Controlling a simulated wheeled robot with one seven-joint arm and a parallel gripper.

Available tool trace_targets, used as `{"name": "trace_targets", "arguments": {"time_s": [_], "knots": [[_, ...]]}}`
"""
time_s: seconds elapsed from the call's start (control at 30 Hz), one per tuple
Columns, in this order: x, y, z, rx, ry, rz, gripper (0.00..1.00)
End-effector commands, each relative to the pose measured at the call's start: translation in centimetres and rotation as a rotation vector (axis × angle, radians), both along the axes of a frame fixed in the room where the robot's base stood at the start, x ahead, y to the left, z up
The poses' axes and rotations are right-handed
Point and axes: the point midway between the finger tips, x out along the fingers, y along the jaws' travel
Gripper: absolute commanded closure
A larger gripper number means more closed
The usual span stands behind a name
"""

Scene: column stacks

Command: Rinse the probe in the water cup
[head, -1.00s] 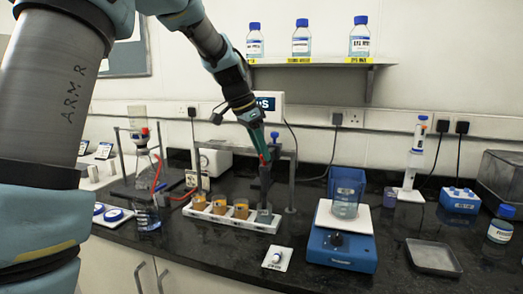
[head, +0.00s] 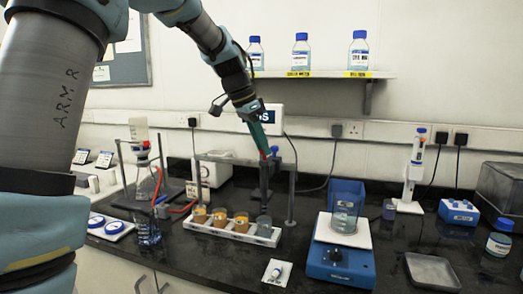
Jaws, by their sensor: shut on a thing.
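My gripper (head: 264,178) points down above the right end of a white tray (head: 226,234). It is shut on what seems to be the dark, slim probe (head: 264,198), though the grip is small and hard to make out. The water cup, a clear cup with greyish liquid (head: 264,227), stands at the tray's right end. The probe's lower end is right above or at this cup's mouth; I cannot tell whether it is inside. Several cups of amber liquid (head: 220,217) stand in the same tray to the left.
A grey stand (head: 291,185) rises close behind my gripper. A blue stirrer (head: 340,262) with a beaker (head: 345,217) stands to the right. A flask (head: 147,190) is at left. The bench between tray and stirrer holds a small white switch plate (head: 277,271).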

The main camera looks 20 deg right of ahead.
Motion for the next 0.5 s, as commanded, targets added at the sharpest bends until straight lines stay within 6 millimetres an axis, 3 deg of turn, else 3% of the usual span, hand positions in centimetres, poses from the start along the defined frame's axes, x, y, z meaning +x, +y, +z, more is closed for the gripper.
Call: {"name": "trace_targets", "arguments": {"time_s": [0.17,0.2,0.5], "knots": [[0.11,-0.16,0.5,-0.009,-0.009,0.002,1.0],[0.11,-0.17,0.52,-0.01,-0.009,0.002,0.65],[0.09,-0.12,0.33,-0.007,-0.007,0.001,0.36]]}}
